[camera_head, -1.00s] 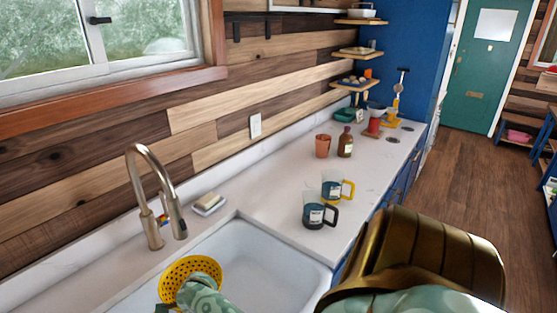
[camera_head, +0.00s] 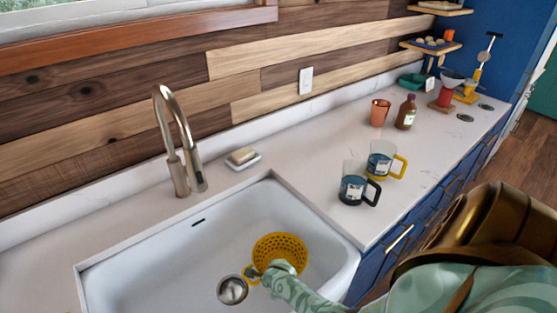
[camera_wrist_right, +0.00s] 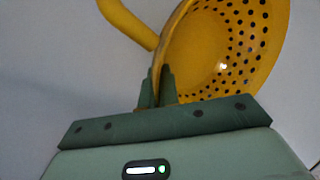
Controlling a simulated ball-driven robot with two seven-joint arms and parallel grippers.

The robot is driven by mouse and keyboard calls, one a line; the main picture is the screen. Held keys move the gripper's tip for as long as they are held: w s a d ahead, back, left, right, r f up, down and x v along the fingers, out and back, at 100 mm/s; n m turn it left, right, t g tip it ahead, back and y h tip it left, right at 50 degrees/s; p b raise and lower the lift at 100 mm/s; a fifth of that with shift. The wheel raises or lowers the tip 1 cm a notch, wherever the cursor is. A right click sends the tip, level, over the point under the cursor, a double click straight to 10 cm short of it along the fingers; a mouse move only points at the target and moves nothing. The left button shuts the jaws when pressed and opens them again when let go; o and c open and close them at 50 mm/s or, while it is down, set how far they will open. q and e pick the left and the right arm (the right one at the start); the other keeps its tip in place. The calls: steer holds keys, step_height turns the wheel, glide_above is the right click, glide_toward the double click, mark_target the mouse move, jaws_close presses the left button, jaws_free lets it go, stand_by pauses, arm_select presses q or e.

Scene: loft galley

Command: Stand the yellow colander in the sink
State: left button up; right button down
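The yellow colander (camera_head: 281,246) is inside the white sink (camera_head: 140,275), in its right half, in the head view. Its perforated bowl and one yellow handle (camera_wrist_right: 128,22) show in the right wrist view. My right gripper (camera_head: 268,269) reaches in from the right. Its two fingers (camera_wrist_right: 156,88) are close together with the colander's rim between them. The lower part of the colander is hidden behind the gripper in the head view. I cannot tell whether it touches the sink floor. My left gripper is in neither view.
A tap (camera_head: 180,140) stands behind the sink, beside a soap dish (camera_head: 243,159). A round metal piece (camera_head: 232,290), perhaps the drain, shows left of my gripper. Two mugs, black-handled (camera_head: 354,185) and yellow-handled (camera_head: 381,160), stand on the counter right of the sink.

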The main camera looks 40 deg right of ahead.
step_height(320, 180, down, 3)
steer(key=shift+f+b, duration=0.1)
steer(key=shift+b, duration=0.6)
steer(key=shift+f, duration=0.15)
steer(key=c, duration=1.6)
jaws_free()
steer(key=shift+c, duration=0.2)
